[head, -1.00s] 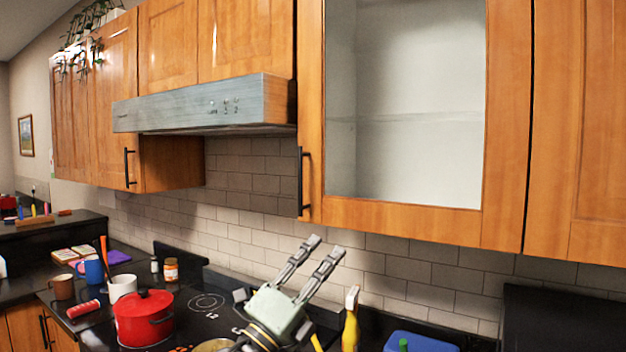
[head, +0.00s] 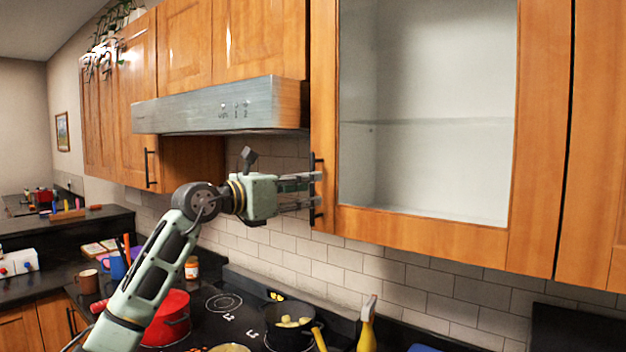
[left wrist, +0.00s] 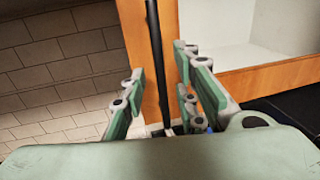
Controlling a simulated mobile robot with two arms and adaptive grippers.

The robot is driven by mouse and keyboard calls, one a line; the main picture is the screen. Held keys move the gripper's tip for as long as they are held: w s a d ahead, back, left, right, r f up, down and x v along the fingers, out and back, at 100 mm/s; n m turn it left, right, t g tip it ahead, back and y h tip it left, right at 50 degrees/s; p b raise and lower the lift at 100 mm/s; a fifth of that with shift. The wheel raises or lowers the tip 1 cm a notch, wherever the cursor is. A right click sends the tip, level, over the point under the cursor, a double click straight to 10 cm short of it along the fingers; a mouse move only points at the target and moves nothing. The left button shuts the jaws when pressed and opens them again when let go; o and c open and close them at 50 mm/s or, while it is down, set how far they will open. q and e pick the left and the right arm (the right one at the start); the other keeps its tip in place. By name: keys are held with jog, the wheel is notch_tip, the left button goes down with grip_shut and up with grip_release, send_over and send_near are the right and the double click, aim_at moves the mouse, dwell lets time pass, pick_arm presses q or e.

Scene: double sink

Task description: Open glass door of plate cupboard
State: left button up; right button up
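The plate cupboard's glass door (head: 530,150) is shut, with a wooden frame around a large pane and empty white shelves behind it. Its black vertical bar handle (head: 314,165) is at the lower left of the frame. My left gripper (head: 316,190) is at this handle, reaching in from the left. In the left wrist view the handle (left wrist: 155,40) stands between the two spread fingers, with a gap on each side. The fingers hide part of the handle in the head view. My right gripper is not in view.
The range hood (head: 220,108) juts out left of the door, just above my left arm. Below are a red pot (head: 172,318), a black pan (head: 290,325) and a yellow bottle (head: 367,332). The space in front of the door is clear.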

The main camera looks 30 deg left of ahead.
pick_arm(q)
jog(key=shift+p+x, duration=0.4)
jog(key=shift+x, duration=0.95)
jog(key=shift+s, duration=0.1)
grip_shut()
